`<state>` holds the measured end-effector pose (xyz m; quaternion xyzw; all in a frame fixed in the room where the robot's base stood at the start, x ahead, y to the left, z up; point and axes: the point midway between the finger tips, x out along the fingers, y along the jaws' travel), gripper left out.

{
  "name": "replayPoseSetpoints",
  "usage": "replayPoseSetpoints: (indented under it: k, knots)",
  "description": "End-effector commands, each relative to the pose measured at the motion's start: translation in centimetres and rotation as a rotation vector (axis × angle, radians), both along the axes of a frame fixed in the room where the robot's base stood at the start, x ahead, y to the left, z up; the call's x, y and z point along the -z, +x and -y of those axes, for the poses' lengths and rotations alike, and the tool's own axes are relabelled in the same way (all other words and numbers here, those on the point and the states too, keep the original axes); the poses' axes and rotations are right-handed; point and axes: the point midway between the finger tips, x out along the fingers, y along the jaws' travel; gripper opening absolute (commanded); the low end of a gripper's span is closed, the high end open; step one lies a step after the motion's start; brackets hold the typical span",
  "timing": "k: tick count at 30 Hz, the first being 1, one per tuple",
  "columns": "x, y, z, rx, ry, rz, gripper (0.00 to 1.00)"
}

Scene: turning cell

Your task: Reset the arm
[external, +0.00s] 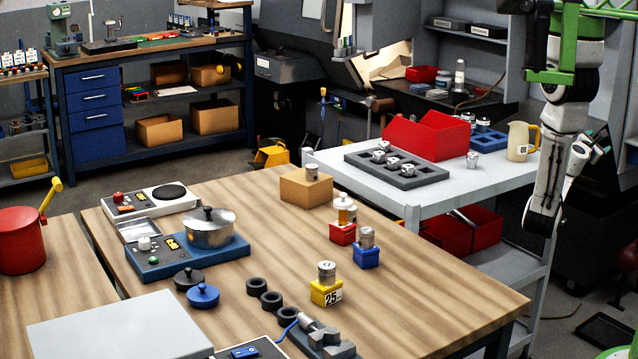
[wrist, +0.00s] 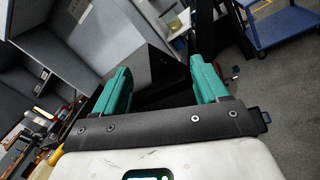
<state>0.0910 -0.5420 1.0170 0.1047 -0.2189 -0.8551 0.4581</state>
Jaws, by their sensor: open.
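My gripper (wrist: 160,72) is open in the wrist view, with its two teal fingers wide apart and nothing between them. In the external view my arm hangs at the right edge, bent at a low elbow and folded back up. The gripper end (external: 602,138) is small there, to the right of the white cart and clear of the things on it. The fingers point at dark shapes and grey floor in the wrist view, and touch nothing that I can see.
The white cart (external: 470,190) stands left of my arm, with a beige jug (external: 521,141) near its right edge and a red bin (external: 425,135). A wooden table (external: 420,290) fills the front. A blue cart (wrist: 275,25) stands on open grey floor in the wrist view.

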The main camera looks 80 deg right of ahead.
Motion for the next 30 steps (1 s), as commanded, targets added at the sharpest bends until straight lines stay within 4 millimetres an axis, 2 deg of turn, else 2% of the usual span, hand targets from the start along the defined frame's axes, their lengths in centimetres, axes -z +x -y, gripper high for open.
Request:
replayPoseSetpoints:
  k: [1,6,9,11,17,23,26,30]
  knots:
    - [0.8,-1.3,-0.8,0.013,0.033,-0.042,0.73]
    - [3.2,-4.8,-3.2,0.034,0.139,-0.161,0.73]
    - [4.9,-6.2,-4.7,0.042,0.191,-0.199,0.73]
    - [5.9,-6.1,-5.3,0.043,0.195,-0.18,0.73]
    - [6.7,-2.3,-4.7,0.047,0.063,0.052,0.73]
    - [8.4,3.2,-4.1,0.05,-0.055,0.357,0.73]
    - [10.4,7.2,-4.1,0.061,-0.096,0.563,0.73]
    - [14.9,14.7,-5.8,0.124,-0.098,0.909,0.73]
